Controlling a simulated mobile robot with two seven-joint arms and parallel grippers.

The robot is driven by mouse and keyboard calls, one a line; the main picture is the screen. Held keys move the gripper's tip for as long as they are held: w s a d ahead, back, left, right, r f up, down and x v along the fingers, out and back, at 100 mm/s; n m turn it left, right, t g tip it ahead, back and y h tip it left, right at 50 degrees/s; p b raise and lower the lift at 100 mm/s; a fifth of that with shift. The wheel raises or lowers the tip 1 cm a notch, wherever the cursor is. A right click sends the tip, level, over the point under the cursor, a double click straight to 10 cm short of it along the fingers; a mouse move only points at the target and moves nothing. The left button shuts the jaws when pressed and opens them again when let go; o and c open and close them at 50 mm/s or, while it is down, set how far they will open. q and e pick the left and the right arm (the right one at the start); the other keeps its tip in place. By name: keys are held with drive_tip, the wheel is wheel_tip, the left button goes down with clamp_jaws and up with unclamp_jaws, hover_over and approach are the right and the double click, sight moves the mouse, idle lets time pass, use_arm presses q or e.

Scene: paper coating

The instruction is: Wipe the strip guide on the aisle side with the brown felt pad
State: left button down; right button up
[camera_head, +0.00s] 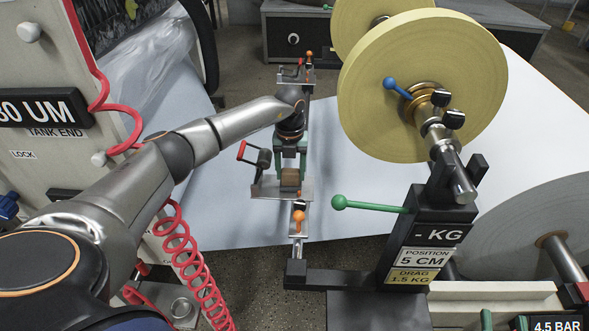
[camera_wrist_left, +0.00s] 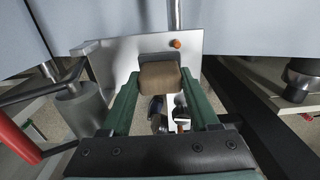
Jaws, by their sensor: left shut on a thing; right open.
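My left gripper (camera_head: 290,168) is shut on the brown felt pad (camera_head: 290,179), a small block between its green fingers. The pad shows clearly between the fingers in the left wrist view (camera_wrist_left: 160,77). The strip guide, a bright metal plate (camera_head: 268,192), lies at the pad; the plate also shows behind it in the left wrist view (camera_wrist_left: 112,57). The pad is close to the plate, but I cannot tell whether they touch. Green fingertips of my right gripper (camera_head: 504,322) show apart at the bottom right edge; the rest is out of view.
A large yellow roll (camera_head: 385,110) stands to the right on a shaft. A black stand with a green-knobbed lever (camera_head: 365,205) is in front of it. A red-handled crank (camera_head: 253,153) sits left of the left gripper. A red coiled hose (camera_head: 185,250) hangs at the left. Pale paper spreads behind.

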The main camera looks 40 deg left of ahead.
use_arm(q)
drive_tip(key=shift+s+a+p, duration=0.3)
drive_tip(key=shift+a+p, duration=0.05)
drive_tip(key=shift+a, duration=0.4)
drive_tip(key=shift+f, duration=0.1)
drive_tip(key=shift+w+d, duration=0.1)
drive_tip(key=shift+d, duration=0.1)
drive_tip(key=shift+d, duration=0.15)
drive_tip(key=shift+w+d, duration=0.2)
drive_tip(key=shift+d, duration=0.25)
drive_tip(key=shift+w+d+b, duration=0.3)
drive_tip(key=shift+d, duration=0.2)
drive_tip(key=shift+w+d, duration=0.15)
drive_tip(key=shift+d, duration=0.05)
drive_tip(key=shift+r+p, duration=1.5)
drive_tip(key=shift+r, duration=0.15)
